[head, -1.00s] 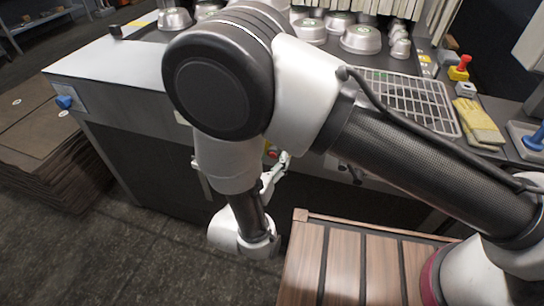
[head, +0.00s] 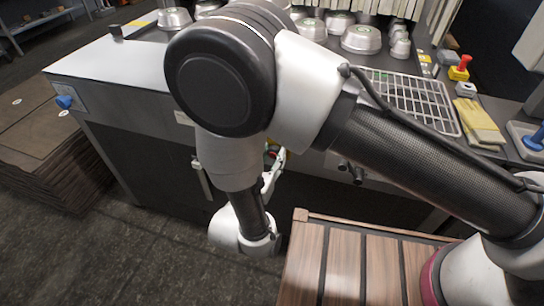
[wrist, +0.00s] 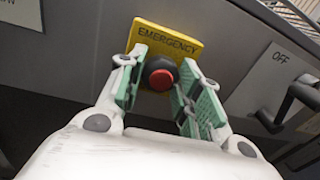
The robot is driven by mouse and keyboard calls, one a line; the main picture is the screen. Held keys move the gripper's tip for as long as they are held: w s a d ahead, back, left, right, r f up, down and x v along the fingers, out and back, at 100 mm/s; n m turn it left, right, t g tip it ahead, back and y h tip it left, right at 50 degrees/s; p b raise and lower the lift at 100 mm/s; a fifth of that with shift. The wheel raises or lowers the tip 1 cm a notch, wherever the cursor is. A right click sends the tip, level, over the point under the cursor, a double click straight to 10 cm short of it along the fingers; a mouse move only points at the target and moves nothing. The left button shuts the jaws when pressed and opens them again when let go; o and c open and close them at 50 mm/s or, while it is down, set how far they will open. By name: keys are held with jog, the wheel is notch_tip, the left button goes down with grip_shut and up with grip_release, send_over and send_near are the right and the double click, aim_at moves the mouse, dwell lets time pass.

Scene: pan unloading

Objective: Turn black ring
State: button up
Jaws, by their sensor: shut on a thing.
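The black ring (wrist: 157,63) surrounds a red button (wrist: 161,80) on a yellow plate (wrist: 168,42) marked EMERGENCY, in the upper middle of the wrist view. My gripper (wrist: 163,76) is shut on the black ring, with one green-padded finger on either side of it. Its finger contact areas are partly hidden. In the head view my gripper (head: 273,170) is at the front of the grey counter, and my arm covers most of the button and ring there.
A panel marked OFF (wrist: 283,62) with a black handle (wrist: 290,103) is close right of my gripper. A slatted wooden box (head: 345,265) stands in front of the counter (head: 120,65). Stacked brown sheets (head: 35,135) lie at left; open floor is between them.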

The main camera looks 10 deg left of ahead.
jog(key=m, duration=0.6)
jog(key=shift+m+g, duration=0.3)
jog(key=shift+m, duration=0.1)
dwell(0.4)
jog(key=o, duration=1)
jog(key=shift+o, duration=0.2)
jog(key=s+a, duration=0.1)
jog(key=s, duration=1)
jog(key=shift+s+a+r, duration=0.35)
jog(key=shift+s, duration=0.05)
